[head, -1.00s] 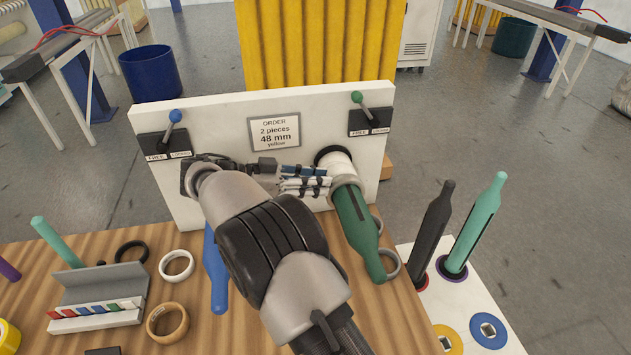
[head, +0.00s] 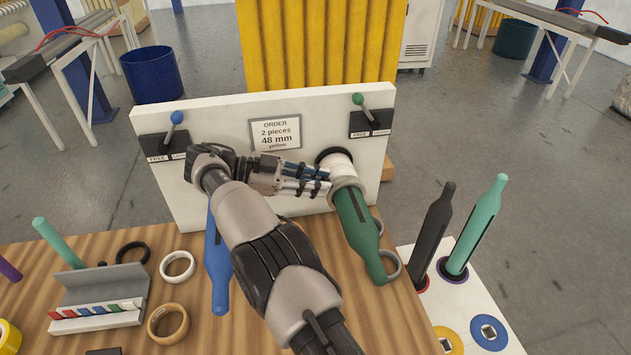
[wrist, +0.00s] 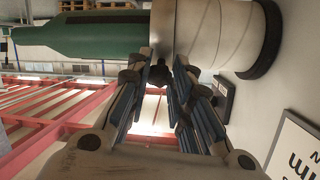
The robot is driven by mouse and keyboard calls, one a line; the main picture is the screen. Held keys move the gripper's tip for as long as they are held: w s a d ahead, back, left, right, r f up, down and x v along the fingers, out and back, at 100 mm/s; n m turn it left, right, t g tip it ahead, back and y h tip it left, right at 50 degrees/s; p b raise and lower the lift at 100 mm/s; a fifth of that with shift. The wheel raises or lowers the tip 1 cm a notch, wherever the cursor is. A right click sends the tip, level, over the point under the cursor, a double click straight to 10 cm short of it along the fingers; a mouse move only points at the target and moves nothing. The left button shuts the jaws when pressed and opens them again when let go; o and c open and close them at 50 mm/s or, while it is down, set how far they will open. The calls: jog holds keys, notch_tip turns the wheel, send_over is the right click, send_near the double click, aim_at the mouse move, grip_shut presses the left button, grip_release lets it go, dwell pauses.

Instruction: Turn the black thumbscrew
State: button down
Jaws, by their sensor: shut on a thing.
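The black thumbscrew (wrist: 158,76) shows in the wrist view between my fingertips. It sits at the side of a metal collar (wrist: 175,32), beside a white roll (wrist: 217,38). My gripper (wrist: 164,72) is shut on the thumbscrew. In the head view my gripper (head: 322,182) reaches from the left to the collar (head: 345,182), and its fingers hide the thumbscrew. A green bottle-shaped handle (head: 358,225) extends from the collar toward the front. The white roll (head: 336,163) sits in a black ring on the upright white panel (head: 225,125).
A blue bottle-shaped piece (head: 217,270) hangs left of my arm. Green (head: 358,100) and blue (head: 176,118) levers are on the panel. Black (head: 435,235) and teal (head: 480,225) pieces stand at right. Loose rings and a tray (head: 100,290) lie on the wooden table (head: 190,335).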

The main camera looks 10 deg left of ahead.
jog(key=c, duration=1.4)
grip_release()
jog(key=shift+n, duration=0.4)
